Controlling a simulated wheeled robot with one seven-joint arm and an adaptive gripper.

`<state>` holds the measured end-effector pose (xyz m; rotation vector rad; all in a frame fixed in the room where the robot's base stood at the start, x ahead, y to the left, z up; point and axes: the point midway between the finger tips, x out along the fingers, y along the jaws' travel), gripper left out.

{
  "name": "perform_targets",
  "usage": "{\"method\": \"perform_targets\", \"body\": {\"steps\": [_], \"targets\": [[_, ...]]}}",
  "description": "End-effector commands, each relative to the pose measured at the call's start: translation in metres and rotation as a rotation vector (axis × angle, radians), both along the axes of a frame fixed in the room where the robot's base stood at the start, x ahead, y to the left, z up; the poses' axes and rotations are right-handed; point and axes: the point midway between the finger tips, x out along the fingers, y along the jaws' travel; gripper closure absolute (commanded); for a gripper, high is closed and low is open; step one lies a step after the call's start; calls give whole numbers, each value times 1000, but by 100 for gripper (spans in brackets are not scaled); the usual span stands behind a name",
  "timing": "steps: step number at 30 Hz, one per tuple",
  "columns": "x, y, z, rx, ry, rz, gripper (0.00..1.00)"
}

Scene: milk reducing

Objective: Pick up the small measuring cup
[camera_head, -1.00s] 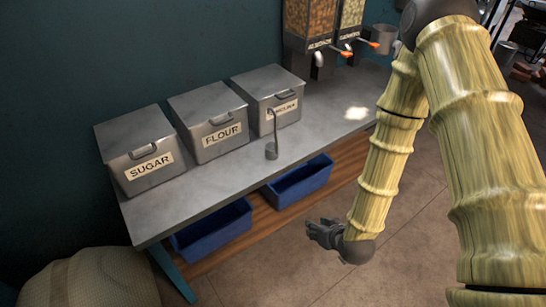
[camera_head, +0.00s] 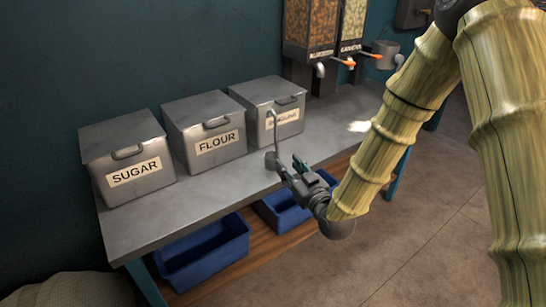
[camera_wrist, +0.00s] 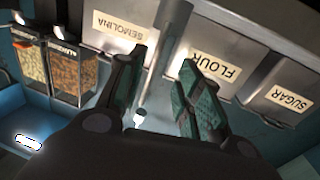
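The small measuring cup (camera_head: 270,160) is a grey metal cup with a long upright handle and a hooked top. It stands on the metal table (camera_head: 225,190) in front of the semolina bin. My gripper (camera_head: 290,166) is open, just to the right and front of the cup, with its fingers towards it. In the wrist view, my gripper's (camera_wrist: 160,85) green-padded fingers are apart, and the cup's handle (camera_wrist: 163,60) shows in the gap between them. The cup's bowl is partly hidden in the head view, and I cannot tell whether a finger touches it.
Metal bins for sugar (camera_head: 125,155), flour (camera_head: 204,128) and semolina (camera_head: 268,105) line the back of the table. Dispensers (camera_head: 310,30) stand at the back right. Blue crates (camera_head: 205,255) sit on the shelf below. The table's front edge is close to my gripper.

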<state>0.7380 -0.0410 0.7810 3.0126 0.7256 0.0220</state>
Motion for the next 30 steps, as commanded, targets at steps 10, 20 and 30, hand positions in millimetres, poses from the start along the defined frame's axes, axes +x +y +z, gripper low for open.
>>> {"method": "perform_targets", "body": {"steps": [10,20,30], "targets": [[35,18,0,-1,2,0,65],[64,29,5,0,1,0,65],[84,39,4,0,3,0,65]]}}
